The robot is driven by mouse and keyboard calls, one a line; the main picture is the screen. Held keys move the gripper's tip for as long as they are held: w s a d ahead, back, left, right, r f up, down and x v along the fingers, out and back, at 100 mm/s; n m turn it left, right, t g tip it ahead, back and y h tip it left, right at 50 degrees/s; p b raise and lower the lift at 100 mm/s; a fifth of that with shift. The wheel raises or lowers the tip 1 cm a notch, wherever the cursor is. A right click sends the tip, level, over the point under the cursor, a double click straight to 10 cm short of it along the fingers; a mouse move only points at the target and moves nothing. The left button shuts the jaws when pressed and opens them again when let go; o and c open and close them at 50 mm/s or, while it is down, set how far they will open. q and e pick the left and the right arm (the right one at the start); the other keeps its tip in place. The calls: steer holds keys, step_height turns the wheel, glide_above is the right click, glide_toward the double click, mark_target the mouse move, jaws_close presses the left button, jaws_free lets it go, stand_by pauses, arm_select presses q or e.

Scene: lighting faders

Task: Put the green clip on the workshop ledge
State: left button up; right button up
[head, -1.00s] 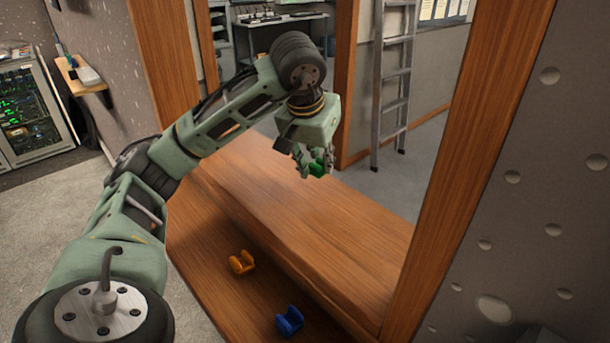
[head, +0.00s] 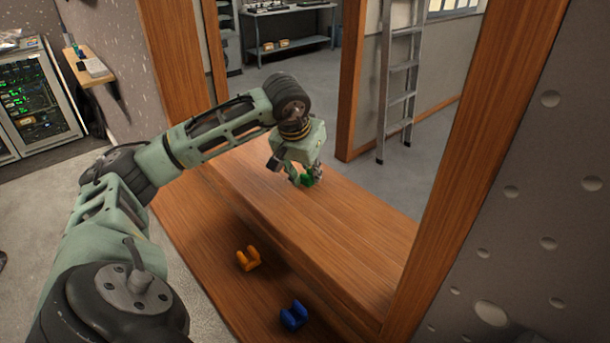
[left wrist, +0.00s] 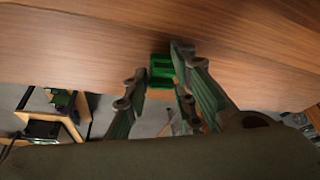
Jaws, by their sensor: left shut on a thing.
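The green clip (head: 308,179) is between the fingers of my left gripper (head: 306,177) in the head view. It also shows in the left wrist view (left wrist: 161,70), between the fingertips. The gripper is shut on it and sits low, at the wooden ledge (head: 330,225) of the window opening. In the wrist view the clip lies against the wood surface; I cannot tell whether it touches it. The fingers partly hide the clip. My right gripper is not in view.
An orange clip (head: 248,258) and a blue clip (head: 294,315) stand on the lower wooden shelf (head: 205,255) in front. Wooden posts (head: 462,185) frame the opening. A ladder (head: 399,85) stands beyond it. The ledge to the right of the gripper is clear.

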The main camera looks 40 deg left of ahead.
arm_select(q)
steer(key=shift+f, duration=0.25)
steer(key=o, duration=1.1)
steer(key=shift+r, duration=0.1)
steer(key=shift+r, duration=0.25)
steer(key=b+v, duration=0.1)
steer(key=v, duration=1)
steer(key=shift+s+r, duration=0.1)
steer(key=shift+r, duration=0.2)
